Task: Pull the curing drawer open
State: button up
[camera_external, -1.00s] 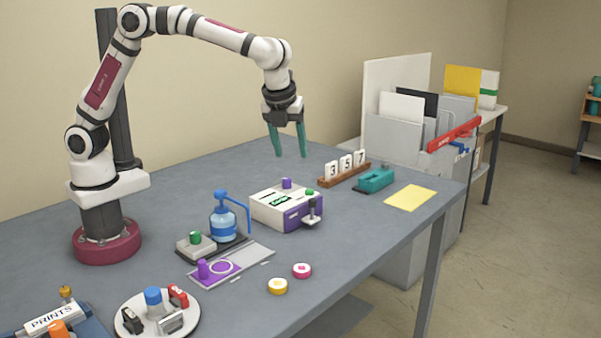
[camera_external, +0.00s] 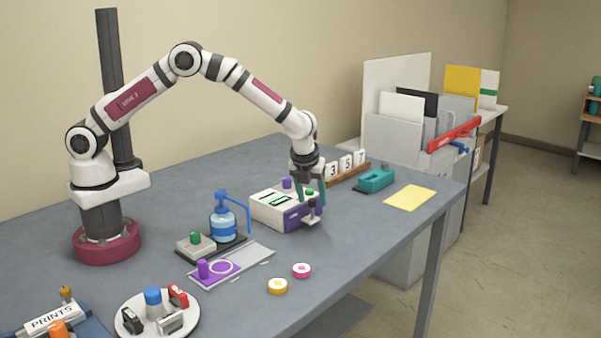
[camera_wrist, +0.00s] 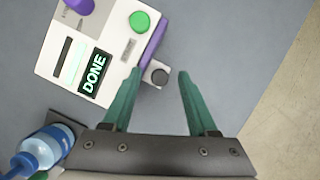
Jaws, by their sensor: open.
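The curing unit is a white box (camera_external: 268,207) with a purple drawer front (camera_external: 291,219). The drawer front sits against the box. A dark upright knob on a pale bracket, the handle (camera_external: 311,214), sticks out from it. In the wrist view the box (camera_wrist: 112,42) is at upper left with a lit DONE display, and the purple front (camera_wrist: 152,43) is at its right edge. My gripper (camera_external: 311,200) is open, fingers pointing down at the handle. In the wrist view the handle's dark round top (camera_wrist: 158,76) lies between my green fingertips (camera_wrist: 160,73), without visible grip.
A blue pump bottle (camera_external: 222,222) stands left of the box; it also shows in the wrist view (camera_wrist: 40,150). A number rack (camera_external: 350,172) and teal tool (camera_external: 376,180) lie behind to the right. The tabletop in front of the handle is clear toward the table edge.

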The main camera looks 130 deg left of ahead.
grip_shut()
jog(key=shift+w, duration=0.1)
dwell(1.3)
